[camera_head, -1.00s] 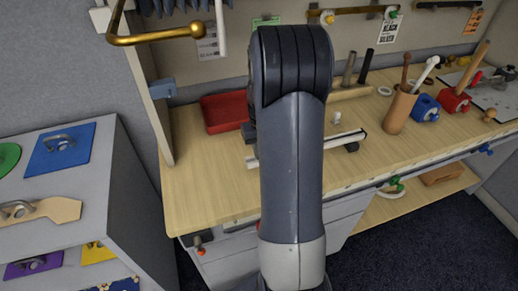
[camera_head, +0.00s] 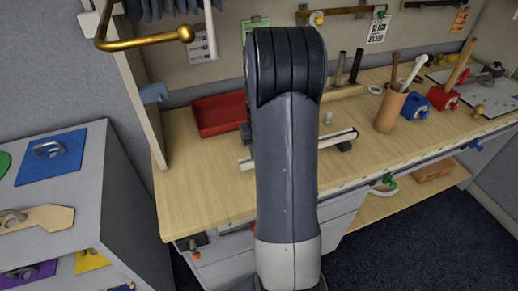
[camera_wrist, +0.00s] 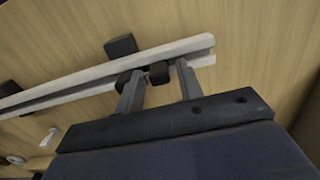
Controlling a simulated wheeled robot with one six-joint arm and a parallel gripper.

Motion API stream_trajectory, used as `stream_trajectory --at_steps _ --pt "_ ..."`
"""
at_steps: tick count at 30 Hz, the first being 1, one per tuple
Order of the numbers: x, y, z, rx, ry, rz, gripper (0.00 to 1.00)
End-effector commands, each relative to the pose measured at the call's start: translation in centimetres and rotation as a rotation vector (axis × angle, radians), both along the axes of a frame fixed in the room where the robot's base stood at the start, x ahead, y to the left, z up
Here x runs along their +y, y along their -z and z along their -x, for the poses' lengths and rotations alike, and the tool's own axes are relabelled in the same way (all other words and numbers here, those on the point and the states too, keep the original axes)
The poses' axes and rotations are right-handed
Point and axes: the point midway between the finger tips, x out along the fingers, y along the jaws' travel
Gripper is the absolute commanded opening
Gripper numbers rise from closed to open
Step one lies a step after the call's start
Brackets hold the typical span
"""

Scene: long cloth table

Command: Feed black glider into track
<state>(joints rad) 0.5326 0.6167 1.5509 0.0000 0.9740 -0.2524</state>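A long pale track (camera_wrist: 85,85) runs across the wrist view and ends at the right. It also shows in the head view (camera_head: 340,136), partly hidden by my arm. In the wrist view, a small black block (camera_wrist: 159,73), seemingly the black glider, sits at the track's near edge. It lies between the two grey fingers of my gripper (camera_wrist: 159,84). The fingers are apart with the block between them; whether both touch it is unclear. I cannot tell whether the block is in the track. My arm hides gripper and block in the head view.
Other black blocks (camera_wrist: 121,46) sit along the track's far side in the wrist view. On the wooden table (camera_head: 205,180) are a red tray (camera_head: 217,116), a tool cup (camera_head: 391,110) and a white peg (camera_head: 328,117). A grey cabinet (camera_head: 85,205) stands at the left.

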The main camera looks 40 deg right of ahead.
Motion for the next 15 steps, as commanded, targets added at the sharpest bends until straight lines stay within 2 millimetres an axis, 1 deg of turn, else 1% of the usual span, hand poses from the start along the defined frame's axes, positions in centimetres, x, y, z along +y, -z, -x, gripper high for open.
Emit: stream_trajectory --at_steps 1,3,11,15 --pt "0.01 0.0 0.0 0.0 0.0 0.0 0.39" --pt "0.02 0.0 0.0 0.0 0.0 0.0 0.44" --pt "0.02 -0.09 -0.01 0.0 0.0 0.0 0.44" --pt "0.02 -0.7 -0.01 0.0 0.0 0.0 0.44"
